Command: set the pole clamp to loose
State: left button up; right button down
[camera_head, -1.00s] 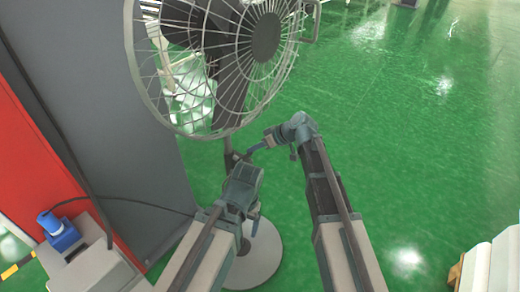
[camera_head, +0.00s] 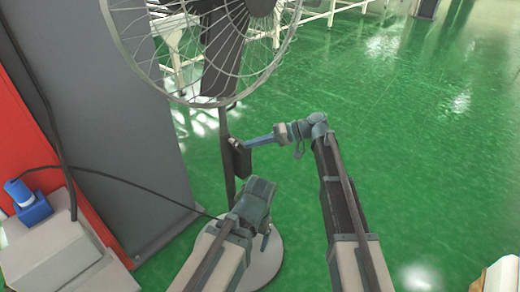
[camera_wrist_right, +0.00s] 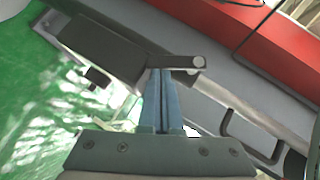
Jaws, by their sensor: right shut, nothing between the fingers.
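The pole clamp (camera_head: 240,158) is a dark block on the fan's upright pole (camera_head: 227,180), below the fan cage. In the right wrist view the clamp (camera_wrist_right: 100,48) is a dark box with a short lever (camera_wrist_right: 178,63) that has a round grey end. My right gripper (camera_head: 247,144) is shut and empty, its blue fingers pointing left at the clamp. In the right wrist view its fingertips (camera_wrist_right: 160,72) are at the lever; whether they touch it I cannot tell. My left gripper (camera_head: 265,238) is low in front of the pole, apart from the clamp; its jaw opening is unclear.
The fan cage (camera_head: 205,45) hangs above the clamp, and the round base (camera_head: 262,265) stands on the green floor. A grey panel (camera_head: 110,130) and a red panel (camera_head: 30,150) stand left, with a dark cable (camera_head: 140,180).

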pick_arm(q)
jog(key=shift+f+b, duration=0.85)
jog(key=shift+f, duration=0.35)
pick_arm(e)
jog(key=shift+s+a+f+m+y, duration=0.1)
jog(key=shift+a+f+m+y, duration=0.05)
jog(key=shift+f+m+y, duration=0.25)
jog(key=shift+r, duration=0.1)
jog(key=shift+a, duration=0.1)
